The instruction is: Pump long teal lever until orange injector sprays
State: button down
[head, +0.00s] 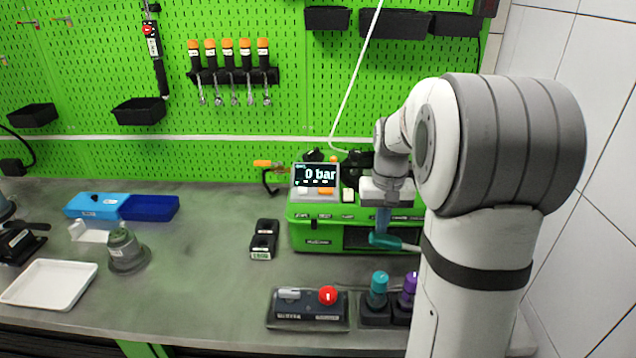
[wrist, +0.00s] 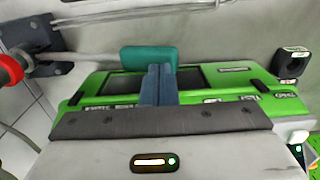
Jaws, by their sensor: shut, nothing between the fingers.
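The long teal lever shows its teal grip (head: 386,240) in front of the green pump testbench (head: 318,238). The teal grip (wrist: 148,58) also shows in the wrist view, with a metal rod running to the left. My gripper (head: 383,222) is shut with nothing between the fingers. In the wrist view its blue-grey fingertips (wrist: 158,72) are at the teal grip and overlap it; I cannot tell if they touch. The bench display (head: 317,175) reads 0 bar. An orange-tipped part, likely the injector (head: 264,163), is at the bench's back left. No spray shows.
A control box with a red button (head: 328,295) stands at the front. Teal (head: 378,290) and purple (head: 409,285) capped items stand right of it. A black holder (head: 264,240) is left of the bench.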

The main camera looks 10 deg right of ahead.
jog(key=shift+f, duration=0.15)
notch_tip(320, 180, down, 8)
jog(key=b, duration=0.5)
jog(key=shift+a, duration=0.45)
jog(key=shift+w+r, duration=0.1)
jog(key=shift+r, duration=0.1)
jog(key=shift+d+r+p, duration=0.25)
jog(key=shift+r+p, duration=0.85)
jog(key=shift+r, duration=0.5)
jog(key=shift+d+r+p, duration=0.2)
jog(key=shift+r+p, duration=0.85)
jog(key=shift+r, duration=0.5)
jog(key=shift+f, duration=0.15)
